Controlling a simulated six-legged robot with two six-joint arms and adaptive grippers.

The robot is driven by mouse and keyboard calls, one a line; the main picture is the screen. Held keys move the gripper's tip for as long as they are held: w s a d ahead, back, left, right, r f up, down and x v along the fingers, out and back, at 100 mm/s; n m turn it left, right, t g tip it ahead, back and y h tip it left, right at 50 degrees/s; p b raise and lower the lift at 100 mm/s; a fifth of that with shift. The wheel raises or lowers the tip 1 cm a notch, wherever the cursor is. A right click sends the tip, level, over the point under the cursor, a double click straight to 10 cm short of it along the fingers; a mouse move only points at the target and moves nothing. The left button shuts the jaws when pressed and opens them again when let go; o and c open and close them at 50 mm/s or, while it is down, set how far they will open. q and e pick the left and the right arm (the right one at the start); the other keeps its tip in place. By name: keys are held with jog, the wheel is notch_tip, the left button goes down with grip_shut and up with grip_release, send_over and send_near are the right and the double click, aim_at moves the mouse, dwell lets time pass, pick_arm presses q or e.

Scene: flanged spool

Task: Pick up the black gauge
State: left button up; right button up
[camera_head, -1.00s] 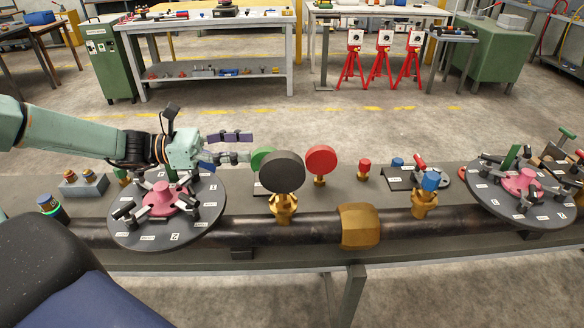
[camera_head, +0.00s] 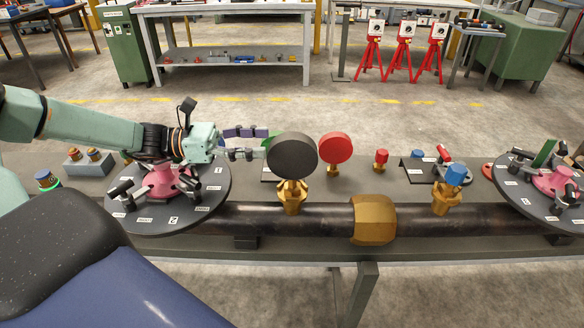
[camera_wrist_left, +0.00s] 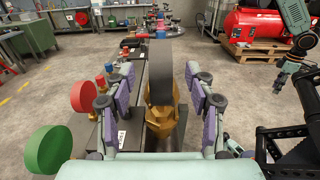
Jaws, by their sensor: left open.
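The black gauge (camera_head: 292,156) is a round, thick dial standing upright on a brass fitting (camera_head: 292,194) on the dark pipe. My left gripper (camera_head: 267,143) is open at the left edge of the dial in the head view. In the left wrist view, the black gauge (camera_wrist_left: 160,72) shows edge-on between the two spread fingers of the left gripper (camera_wrist_left: 161,82). I see no finger closed on it. The brass fitting also shows below the dial there (camera_wrist_left: 163,122).
A red gauge (camera_head: 335,149) stands behind and right of the black one. A green gauge (camera_wrist_left: 48,150) is close to the left finger. A round tray (camera_head: 200,203) lies below my left arm. A brass nut (camera_head: 374,220) and a blue-capped valve (camera_head: 455,175) sit along the pipe.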

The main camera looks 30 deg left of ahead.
aim_at(293, 151)
pick_arm(q)
jog(key=shift+w+d+f+b, duration=0.3)
jog(key=shift+d+f+b, duration=0.25)
jog(key=shift+d+b, duration=0.05)
jog(key=shift+w+d+f+b, duration=0.3)
jog(key=shift+d+f+b, duration=0.25)
jog(key=shift+b, duration=0.05)
jog(key=shift+b+x, duration=1.15)
jog(key=shift+x, duration=1.5)
jog(key=shift+a, duration=0.1)
jog(key=shift+c, duration=0.4)
grip_shut()
jog(key=shift+r, duration=0.1)
